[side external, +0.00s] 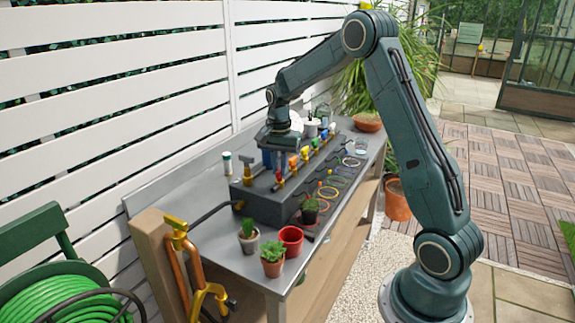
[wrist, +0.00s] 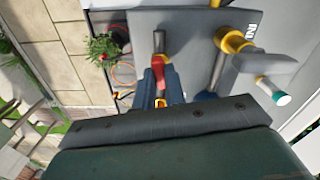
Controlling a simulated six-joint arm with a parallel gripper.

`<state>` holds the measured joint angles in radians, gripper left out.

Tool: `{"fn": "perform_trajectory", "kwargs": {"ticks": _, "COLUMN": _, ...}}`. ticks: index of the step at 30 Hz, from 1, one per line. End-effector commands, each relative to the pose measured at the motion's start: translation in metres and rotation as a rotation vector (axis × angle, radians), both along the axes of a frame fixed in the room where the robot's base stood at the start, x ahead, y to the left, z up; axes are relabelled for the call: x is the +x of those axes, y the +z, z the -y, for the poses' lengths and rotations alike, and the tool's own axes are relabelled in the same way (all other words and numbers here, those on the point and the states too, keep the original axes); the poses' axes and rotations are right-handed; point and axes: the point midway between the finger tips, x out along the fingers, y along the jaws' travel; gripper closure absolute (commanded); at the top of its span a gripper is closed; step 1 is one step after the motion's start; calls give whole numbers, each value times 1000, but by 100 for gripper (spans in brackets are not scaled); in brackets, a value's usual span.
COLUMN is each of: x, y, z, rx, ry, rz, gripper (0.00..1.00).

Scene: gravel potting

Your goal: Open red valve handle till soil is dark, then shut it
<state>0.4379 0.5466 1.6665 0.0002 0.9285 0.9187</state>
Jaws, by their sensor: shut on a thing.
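The red valve handle (wrist: 159,72) shows in the wrist view between the blue fingers of my gripper (wrist: 157,88), which are shut on it. In the side view my gripper (side external: 268,158) reaches down to the front of the dark manifold box (side external: 262,205), and the red handle (side external: 279,175) shows beside the fingers. A small plant in a dark pot (side external: 309,216) stands in front of the box; a potted plant also shows in the wrist view (wrist: 103,46). Its soil is too small and covered to judge. Any water flow cannot be made out.
More coloured valve handles run along the box, including an orange one (side external: 293,162). A brass tap with a grey handle (wrist: 262,64) is close to my gripper. A red pot (side external: 291,240), a cactus pot (side external: 248,240) and a terracotta pot (side external: 272,264) stand at the bench's near end.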

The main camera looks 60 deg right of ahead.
Motion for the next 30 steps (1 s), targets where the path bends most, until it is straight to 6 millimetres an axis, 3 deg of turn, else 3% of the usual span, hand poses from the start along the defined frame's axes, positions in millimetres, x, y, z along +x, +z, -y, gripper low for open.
{"fn": "perform_trajectory", "kwargs": {"ticks": 30, "x": 0, "y": 1, "z": 0, "rx": 0, "ry": 950, "rz": 0, "gripper": 100}}
